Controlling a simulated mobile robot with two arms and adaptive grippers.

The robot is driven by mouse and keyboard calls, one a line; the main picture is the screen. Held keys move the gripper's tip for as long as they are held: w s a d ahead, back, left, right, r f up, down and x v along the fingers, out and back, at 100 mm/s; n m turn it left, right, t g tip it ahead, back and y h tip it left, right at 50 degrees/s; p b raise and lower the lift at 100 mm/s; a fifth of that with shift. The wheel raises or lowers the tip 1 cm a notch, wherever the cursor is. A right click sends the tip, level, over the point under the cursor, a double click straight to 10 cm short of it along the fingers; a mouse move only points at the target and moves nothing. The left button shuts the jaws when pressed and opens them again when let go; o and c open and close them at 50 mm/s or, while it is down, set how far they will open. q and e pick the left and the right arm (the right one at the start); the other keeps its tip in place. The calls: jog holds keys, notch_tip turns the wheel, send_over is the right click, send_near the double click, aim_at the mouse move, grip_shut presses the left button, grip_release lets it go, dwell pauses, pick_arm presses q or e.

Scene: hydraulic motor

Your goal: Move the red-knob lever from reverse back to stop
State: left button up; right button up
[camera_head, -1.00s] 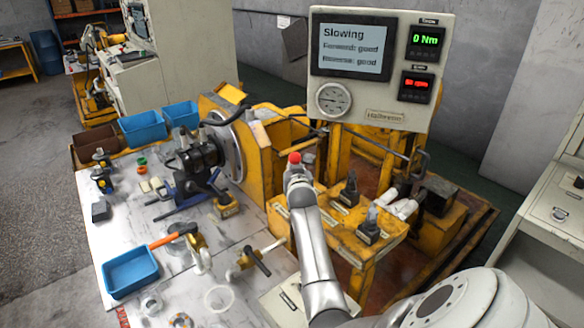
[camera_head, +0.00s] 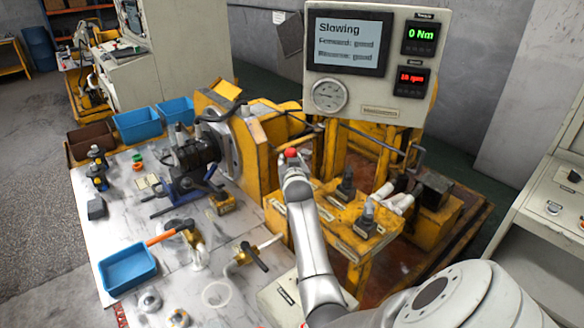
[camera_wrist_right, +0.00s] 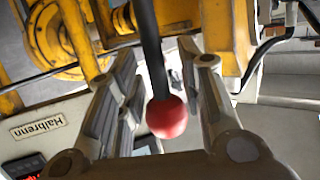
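The red knob (camera_head: 291,153) shows just above my right gripper (camera_head: 296,176) in the head view, at the near side of the yellow machine. In the right wrist view the red knob (camera_wrist_right: 167,118) tops a black lever rod (camera_wrist_right: 150,45). It sits between the two fingers of my right gripper (camera_wrist_right: 163,75), with visible gaps on both sides, so the gripper is open around the lever. The lever's base is hidden. The panel screen (camera_head: 348,42) reads "Slowing", with forward and reverse both good. The red readout (camera_head: 411,82) seems to show 10 rpm. My left gripper is out of view.
Two other black levers (camera_head: 346,186) (camera_head: 368,217) stand on the yellow console to the right of my right gripper. The worktable (camera_head: 150,226) at left carries a motor (camera_head: 190,158), a blue tray (camera_head: 128,270) and an orange-handled tool (camera_head: 170,233).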

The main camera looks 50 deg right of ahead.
jog(key=v, duration=1.1)
jog(key=shift+s+a+r, duration=0.2)
jog(key=shift+s+r, duration=0.05)
jog(key=shift+r, duration=0.05)
